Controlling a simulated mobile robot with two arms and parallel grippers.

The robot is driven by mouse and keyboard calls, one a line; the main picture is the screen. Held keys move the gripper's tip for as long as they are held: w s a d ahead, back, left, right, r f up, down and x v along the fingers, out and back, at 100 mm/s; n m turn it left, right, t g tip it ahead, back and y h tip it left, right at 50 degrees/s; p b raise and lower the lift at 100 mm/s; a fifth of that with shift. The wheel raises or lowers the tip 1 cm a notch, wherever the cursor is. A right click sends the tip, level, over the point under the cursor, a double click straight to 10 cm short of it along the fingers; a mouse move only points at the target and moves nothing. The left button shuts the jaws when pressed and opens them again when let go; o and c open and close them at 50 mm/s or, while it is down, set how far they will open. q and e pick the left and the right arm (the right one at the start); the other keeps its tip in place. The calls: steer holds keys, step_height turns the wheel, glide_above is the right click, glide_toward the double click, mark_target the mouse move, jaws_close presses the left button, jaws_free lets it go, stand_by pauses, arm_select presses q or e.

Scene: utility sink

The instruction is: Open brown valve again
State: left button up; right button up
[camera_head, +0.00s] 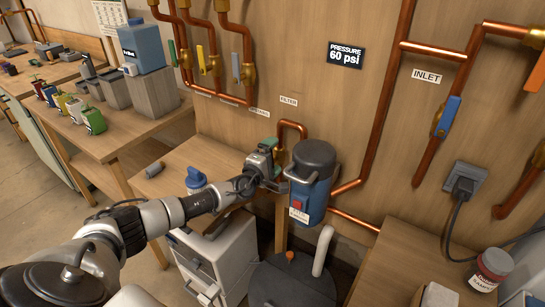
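On the upper left copper pipes hang a green handle (172,52), an orange-yellow handle (201,60) and a grey handle (235,66), all pointing down. A blue handle (449,117) is on the inlet pipe at the right, roughly in line with it. My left gripper (281,181) is at the left side of the blue canister, under the filter label and well below the upper left handles. Its fingertips are small and partly hidden against the canister, so its opening is unclear. My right gripper is out of view.
The blue canister (314,196) with a dark lid is beside my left gripper. A white drawer unit (228,258) and a dark lidded bin (292,283) stand below. A wooden bench (130,135) with small containers is at the left.

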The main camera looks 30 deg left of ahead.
arm_select(q)
steer(key=s, duration=1.1)
steer(key=shift+a+p, duration=0.2)
steer(key=shift+p, duration=0.25)
steer(key=shift+w, duration=0.1)
